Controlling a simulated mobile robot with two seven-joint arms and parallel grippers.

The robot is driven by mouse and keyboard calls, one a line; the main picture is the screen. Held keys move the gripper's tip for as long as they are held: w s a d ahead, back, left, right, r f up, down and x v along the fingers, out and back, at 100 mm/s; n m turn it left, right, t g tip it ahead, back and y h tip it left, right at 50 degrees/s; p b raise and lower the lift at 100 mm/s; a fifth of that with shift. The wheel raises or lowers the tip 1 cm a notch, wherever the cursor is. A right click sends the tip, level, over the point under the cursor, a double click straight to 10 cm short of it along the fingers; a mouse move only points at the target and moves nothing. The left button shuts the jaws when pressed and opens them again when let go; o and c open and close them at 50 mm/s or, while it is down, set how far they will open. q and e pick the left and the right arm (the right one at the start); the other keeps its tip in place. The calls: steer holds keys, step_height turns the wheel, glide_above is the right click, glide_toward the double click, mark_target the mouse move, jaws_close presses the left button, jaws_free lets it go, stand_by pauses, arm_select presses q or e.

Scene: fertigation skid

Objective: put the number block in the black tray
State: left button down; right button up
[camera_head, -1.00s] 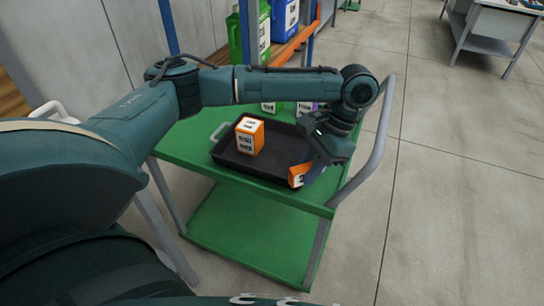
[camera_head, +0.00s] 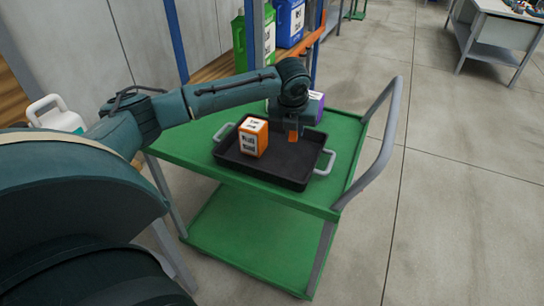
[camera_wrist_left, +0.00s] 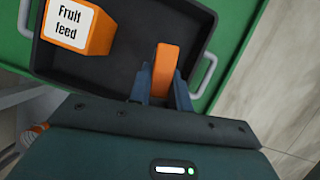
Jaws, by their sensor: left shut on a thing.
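The number block is a small orange block (camera_head: 293,135) in my left gripper (camera_head: 292,128); its number face is not visible now. In the left wrist view the block (camera_wrist_left: 165,62) sits between the two fingers (camera_wrist_left: 166,82), which are shut on it. The black tray (camera_head: 275,172) has grey handles at its ends and lies on the green cart; it also shows in the wrist view (camera_wrist_left: 120,72). The gripper points down over the tray's far right part. I cannot tell whether the block touches the tray floor. My right gripper is out of view.
An orange box labelled "Fruit feed" (camera_head: 254,138) stands in the tray, left of my gripper. A purple-labelled container (camera_head: 317,107) stands behind the tray, partly hidden by my arm. The green cart (camera_head: 340,135) has a grey push handle (camera_head: 388,140) at right.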

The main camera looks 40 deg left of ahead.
mark_target(291, 159)
arm_select(q)
steer(key=shift+w+a+f+m+h, duration=0.1)
steer(key=shift+w+a+m+h, duration=0.2)
steer(key=shift+a+m, duration=0.45)
steer(key=shift+f+m, duration=0.25)
steer(key=shift+f, duration=0.05)
step_height(291, 159, down, 9)
steer(key=shift+f+b, duration=0.2)
steer(key=shift+b, duration=0.1)
steer(key=c, duration=1.3)
jaws_free()
